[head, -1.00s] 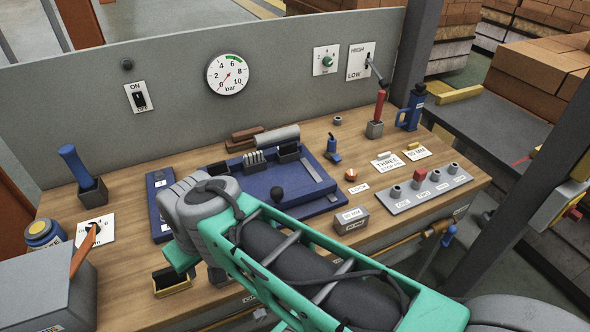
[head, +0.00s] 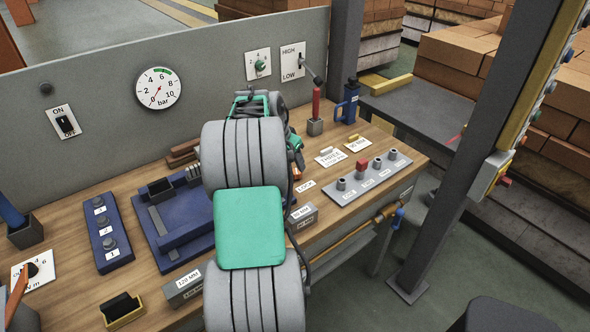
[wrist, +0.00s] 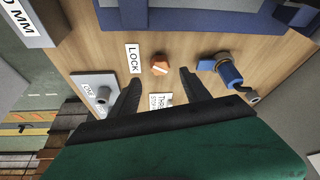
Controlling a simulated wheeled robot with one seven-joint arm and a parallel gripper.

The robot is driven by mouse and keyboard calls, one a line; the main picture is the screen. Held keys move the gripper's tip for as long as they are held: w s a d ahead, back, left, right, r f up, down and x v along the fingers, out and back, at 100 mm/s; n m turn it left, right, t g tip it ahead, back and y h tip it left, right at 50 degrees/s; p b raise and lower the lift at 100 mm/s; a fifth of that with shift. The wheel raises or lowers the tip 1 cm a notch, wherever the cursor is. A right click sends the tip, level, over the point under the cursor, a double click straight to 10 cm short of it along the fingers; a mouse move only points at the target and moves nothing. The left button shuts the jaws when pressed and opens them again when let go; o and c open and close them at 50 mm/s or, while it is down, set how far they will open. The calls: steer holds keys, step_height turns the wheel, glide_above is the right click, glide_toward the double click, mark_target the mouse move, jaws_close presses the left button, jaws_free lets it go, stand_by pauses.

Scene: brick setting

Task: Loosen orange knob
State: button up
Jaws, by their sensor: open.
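The orange knob (wrist: 160,65) sits on the wooden bench beside a white LOCK label (wrist: 133,58) in the wrist view. My gripper (wrist: 160,77) is open and empty, with its two dark fingers pointing toward the bench. In the wrist view the knob shows between and a little beyond the fingertips, and I see no contact. How high the fingers are above it I cannot tell. In the head view my arm hides most of the knob's surroundings; the LOCK label (head: 305,186) shows to the right of my arm.
A small blue fixture (wrist: 228,72) stands close to the right finger. A grey panel with several knobs (head: 366,175) is to the right. A THREE label (wrist: 161,100) lies partly behind the gripper.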

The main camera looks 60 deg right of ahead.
mark_target(296, 171)
steer(key=x, duration=0.5)
steer(key=shift+d+f, duration=0.1)
steer(key=shift+f, duration=0.15)
jaws_close()
